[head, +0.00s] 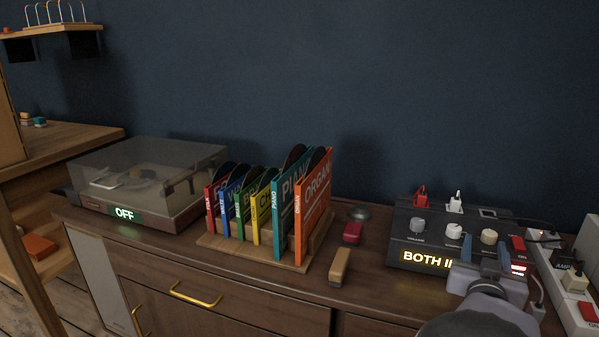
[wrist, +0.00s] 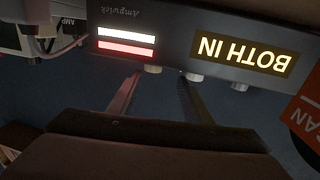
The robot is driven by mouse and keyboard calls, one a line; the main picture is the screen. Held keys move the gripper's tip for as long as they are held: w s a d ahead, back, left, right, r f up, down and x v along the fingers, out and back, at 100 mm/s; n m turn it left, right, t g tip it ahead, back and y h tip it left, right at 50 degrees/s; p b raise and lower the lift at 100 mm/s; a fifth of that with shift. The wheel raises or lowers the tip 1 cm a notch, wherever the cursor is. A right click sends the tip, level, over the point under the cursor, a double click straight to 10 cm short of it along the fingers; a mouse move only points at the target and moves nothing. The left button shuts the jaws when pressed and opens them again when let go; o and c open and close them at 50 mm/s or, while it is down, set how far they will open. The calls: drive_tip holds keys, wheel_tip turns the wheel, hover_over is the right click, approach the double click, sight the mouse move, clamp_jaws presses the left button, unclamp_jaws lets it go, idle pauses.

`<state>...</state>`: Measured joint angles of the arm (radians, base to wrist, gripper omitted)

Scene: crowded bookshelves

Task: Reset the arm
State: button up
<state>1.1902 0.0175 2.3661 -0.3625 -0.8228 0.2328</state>
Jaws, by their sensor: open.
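My gripper (head: 488,258) is at the lower right in the head view, in front of the black amplifier box (head: 408,235). Its two fingers are apart with nothing between them. In the wrist view my gripper (wrist: 160,85) points at the amplifier's front face, which appears upside down. The amplifier's display (wrist: 245,52) is lit and reads "BOTH IN". White and red lit bars (wrist: 127,42) show beside it. Part of the amplifier's front is hidden behind my gripper in the head view.
A record rack (head: 228,246) with several coloured sleeves stands left of the amplifier. A turntable (head: 150,180) marked "OFF" is further left. A white power strip (head: 552,275) with plugs is at the right.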

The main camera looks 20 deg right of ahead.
drive_tip(key=w+a+r+n+y+p, duration=0.3)
drive_tip(key=w+a+y+p, duration=0.3)
drive_tip(key=w+a, duration=0.7)
drive_tip(key=a+f+n+g+y+p, duration=0.2)
drive_tip(key=a+f+y+p, duration=0.15)
drive_tip(key=a, duration=1.15)
drive_tip(key=s+a+f+n+g+y+b, duration=0.2)
drive_tip(key=s+a+f+g+b, duration=0.25)
drive_tip(key=f, duration=0.45)
drive_tip(key=s+a+f+n+g+y+b, duration=0.1)
drive_tip(key=s+a+f+n+b, duration=0.15)
drive_tip(key=s+a+f, duration=0.45)
drive_tip(key=s+a+f+n+g+y+b, duration=0.1)
drive_tip(key=s+a+f+g+y+b, duration=0.2)
drive_tip(key=a+f, duration=0.5)
wheel_tip(320, 180, up, 37)
drive_tip(key=s+d+h+p, duration=0.1)
drive_tip(key=s+d+p, duration=0.1)
drive_tip(key=p, duration=3.6)
wheel_tip(320, 180, down, 22)
drive_tip(key=b, duration=2.2)
drive_tip(key=shift+w, duration=0.15)
drive_tip(key=shift+f, duration=0.1)
